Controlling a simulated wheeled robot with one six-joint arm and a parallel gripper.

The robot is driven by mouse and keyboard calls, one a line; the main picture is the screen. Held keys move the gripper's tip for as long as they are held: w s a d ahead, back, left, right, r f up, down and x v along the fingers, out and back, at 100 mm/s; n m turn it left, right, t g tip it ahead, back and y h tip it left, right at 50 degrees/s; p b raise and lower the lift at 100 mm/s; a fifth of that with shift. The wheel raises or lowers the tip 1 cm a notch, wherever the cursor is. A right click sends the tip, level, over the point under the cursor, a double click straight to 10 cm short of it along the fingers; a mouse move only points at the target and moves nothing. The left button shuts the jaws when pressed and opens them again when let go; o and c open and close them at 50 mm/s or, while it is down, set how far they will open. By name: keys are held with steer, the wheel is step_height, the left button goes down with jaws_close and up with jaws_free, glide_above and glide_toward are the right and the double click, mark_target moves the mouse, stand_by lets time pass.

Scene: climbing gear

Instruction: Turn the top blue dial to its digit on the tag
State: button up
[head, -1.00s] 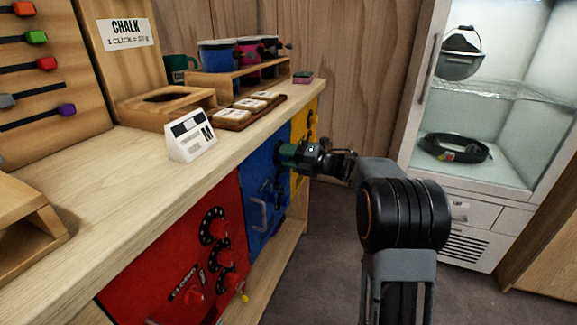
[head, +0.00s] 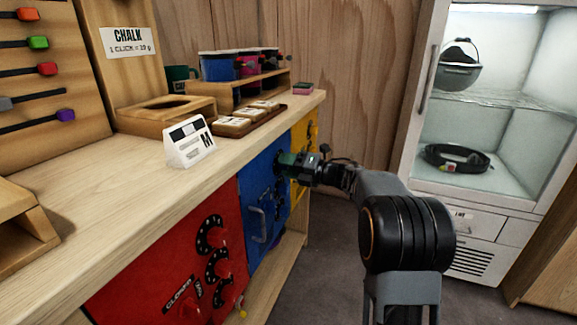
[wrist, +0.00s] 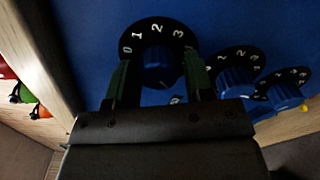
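The blue panel (head: 251,184) is in the counter's front, between red and yellow ones. In the wrist view, the top blue dial (wrist: 160,72) has a black ring with white digits; 0, 1, 2 and 3 are readable. My gripper (wrist: 157,65) has its green fingers on either side of this dial, with gaps visible between fingers and knob. In the head view, my gripper (head: 283,162) is at the upper part of the blue panel and hides the dial. Two other blue dials (wrist: 235,80) (wrist: 285,95) sit to the right. I see no readable digit on a tag.
The red panel (head: 165,270) has several dials. A handle (head: 258,223) sticks out below my gripper. A glass-front cabinet (head: 470,120) stands at right. The floor between is clear.

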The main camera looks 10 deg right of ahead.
steer(key=shift+o, duration=1.1)
steer(key=shift+r, duration=0.1)
steer(key=shift+d, duration=0.15)
steer(key=p+v, duration=0.3)
steer(key=v, duration=1)
steer(key=shift+s+d+p, duration=0.25)
steer(key=shift+s+p, duration=0.05)
